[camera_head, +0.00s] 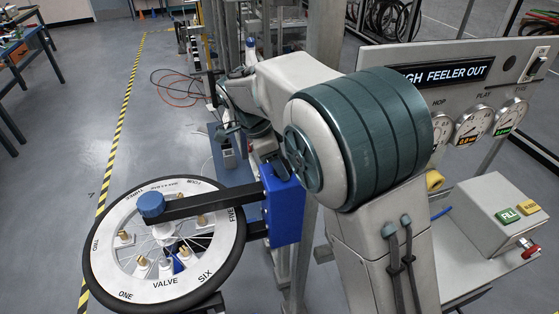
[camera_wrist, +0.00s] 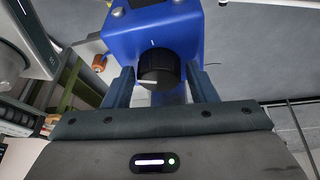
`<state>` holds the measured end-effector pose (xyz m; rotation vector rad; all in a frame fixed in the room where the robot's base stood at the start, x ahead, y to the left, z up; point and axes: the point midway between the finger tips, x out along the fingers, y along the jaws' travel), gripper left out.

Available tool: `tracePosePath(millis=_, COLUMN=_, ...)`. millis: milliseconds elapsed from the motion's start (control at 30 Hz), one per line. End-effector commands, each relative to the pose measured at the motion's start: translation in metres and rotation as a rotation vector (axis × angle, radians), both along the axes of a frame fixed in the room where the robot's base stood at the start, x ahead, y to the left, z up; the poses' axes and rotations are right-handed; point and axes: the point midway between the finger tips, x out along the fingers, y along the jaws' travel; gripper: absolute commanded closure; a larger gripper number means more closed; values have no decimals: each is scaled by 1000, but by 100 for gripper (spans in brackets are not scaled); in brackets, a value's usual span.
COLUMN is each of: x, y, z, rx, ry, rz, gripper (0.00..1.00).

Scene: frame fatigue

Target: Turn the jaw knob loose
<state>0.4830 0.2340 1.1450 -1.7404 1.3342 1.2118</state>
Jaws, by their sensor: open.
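The jaw knob (camera_wrist: 155,68) is a black ribbed knob with a white pointer line, on the face of a blue housing (camera_wrist: 185,32), in the wrist view. The pointer lies toward the left, and a small white mark is on the housing above the knob. My gripper (camera_wrist: 160,82) is open, one finger on each side of the knob, with gaps visible. In the head view the blue housing (camera_head: 284,208) stands right of the wheel; my arm hides the knob and most of my gripper there.
A gauge panel (camera_head: 470,95) reading "GH FEELER OUT" and a button box (camera_head: 500,215) stand at right.

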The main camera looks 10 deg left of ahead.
Motion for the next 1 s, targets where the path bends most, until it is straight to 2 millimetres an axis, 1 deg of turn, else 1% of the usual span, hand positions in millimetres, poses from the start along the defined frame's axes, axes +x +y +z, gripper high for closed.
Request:
tracePosePath(millis=33, x=0, y=0, z=0, rx=0, ry=0, rz=0, gripper=57)
tracePosePath(millis=67, x=0, y=0, z=0, rx=0, ry=0, rz=0, gripper=65)
tracePosePath(millis=100, x=0, y=0, z=0, rx=0, ry=0, rz=0, gripper=76)
tracePosePath(millis=133, x=0, y=0, z=0, rx=0, ry=0, rz=0, gripper=80)
tracePosePath(millis=367, x=0, y=0, z=0, rx=1, ry=0, rz=10, gripper=80)
tracePosePath(millis=567, x=-1, y=0, z=-2, rx=1, ry=0, rz=74, gripper=80)
tracePosePath(millis=767, x=-2, y=0, z=-3, rx=3, ry=-2, rz=210, gripper=80)
tracePosePath(millis=1000, x=-3, y=-1, z=-4, rx=2, ry=-3, rz=433, gripper=80)
